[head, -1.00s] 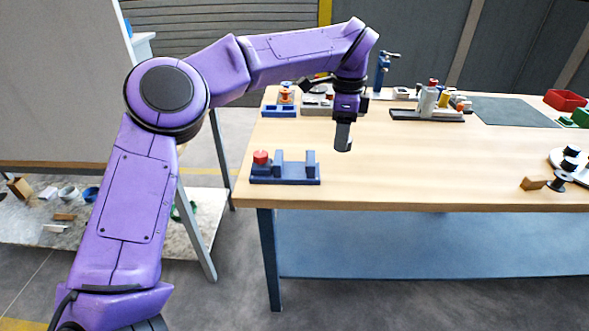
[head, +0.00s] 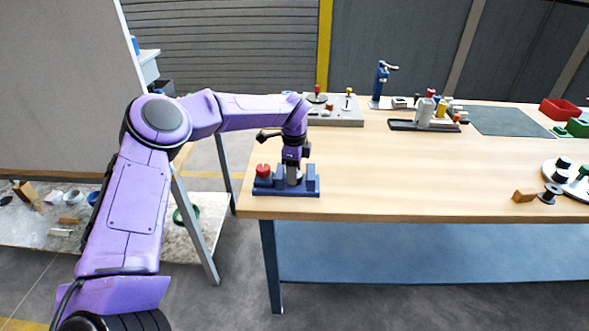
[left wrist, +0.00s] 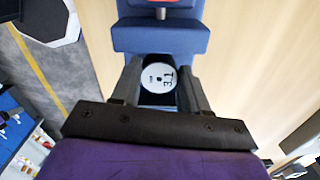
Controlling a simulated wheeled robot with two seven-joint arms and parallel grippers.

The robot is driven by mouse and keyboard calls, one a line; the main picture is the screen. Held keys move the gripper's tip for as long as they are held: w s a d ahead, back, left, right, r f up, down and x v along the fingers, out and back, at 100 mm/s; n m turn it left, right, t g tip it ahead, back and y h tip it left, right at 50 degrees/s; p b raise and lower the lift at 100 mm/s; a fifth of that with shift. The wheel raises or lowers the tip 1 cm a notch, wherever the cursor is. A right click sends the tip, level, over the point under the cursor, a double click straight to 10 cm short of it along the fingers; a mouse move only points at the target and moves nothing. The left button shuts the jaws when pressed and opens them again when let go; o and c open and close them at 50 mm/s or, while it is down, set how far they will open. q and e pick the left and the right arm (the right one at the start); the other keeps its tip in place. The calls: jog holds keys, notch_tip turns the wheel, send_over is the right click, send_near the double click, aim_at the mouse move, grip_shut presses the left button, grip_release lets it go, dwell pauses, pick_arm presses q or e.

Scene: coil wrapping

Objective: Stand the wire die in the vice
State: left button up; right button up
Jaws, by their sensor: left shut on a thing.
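The blue vice (head: 286,190) with a red knob (head: 263,170) sits near the left front corner of the table; its blue body also shows in the left wrist view (left wrist: 160,38). My left gripper (head: 292,163) points down over the vice and is shut on the wire die (head: 294,173), a grey cylinder. In the left wrist view the die's pale round top with dark marks (left wrist: 150,72) shows between the two fingers. The die looks upright, in the gap between the vice's jaws. Its lower end is hidden, so I cannot tell whether it touches the vice floor. My right gripper is out of view.
A grey plate with knobs (head: 340,113) and a blue lever device (head: 381,85) stand at the back. A dark-based rack (head: 424,126) is at the back middle. A wood block (head: 524,195) and spools lie at the right. The middle of the table (head: 410,175) is clear.

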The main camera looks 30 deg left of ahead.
pick_arm(q)
jog(key=shift+f, duration=0.25)
jog(key=shift+f+b, duration=0.15)
jog(key=shift+b, duration=0.2)
jog(key=o, duration=1.3)
jog(key=shift+c, duration=0.2)
jog(key=shift+r+p, duration=0.35)
jog(key=shift+p, duration=0.1)
jog(key=shift+r+b, duration=0.3)
jog(key=shift+r, duration=0.05)
notch_tip(320, 180, up, 11)
jog(key=b, duration=0.1)
jog(key=shift+b, duration=0.3)
